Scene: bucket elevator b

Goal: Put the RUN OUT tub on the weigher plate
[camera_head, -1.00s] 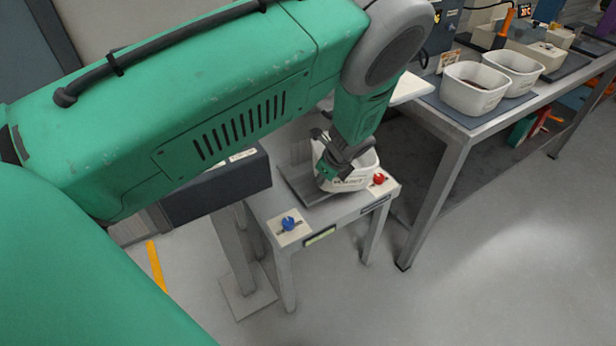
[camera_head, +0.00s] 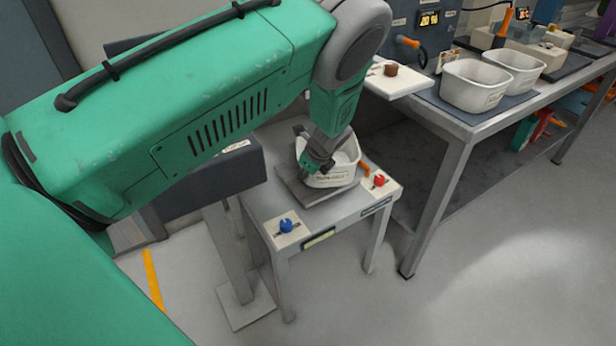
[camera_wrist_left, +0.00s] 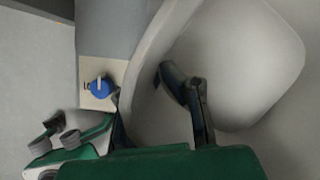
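The white RUN OUT tub (camera_head: 338,180) is over the dark weigher plate (camera_head: 294,186) on the small grey stand, with its right part reaching past the plate. Its label is only partly readable. I cannot tell whether its base touches the plate. My left gripper (camera_head: 318,166) is shut on the tub's near-left wall. In the left wrist view the pale rim (camera_wrist_left: 150,65) runs between its two dark fingers (camera_wrist_left: 155,100).
The stand carries a blue knob (camera_head: 287,226), a red knob (camera_head: 379,181) and an orange handle (camera_head: 364,168). Two white tubs, one nearer (camera_head: 474,86) and one farther (camera_head: 514,70), stand on the bench at right. A white board (camera_head: 400,82) juts from it. The floor in front is clear.

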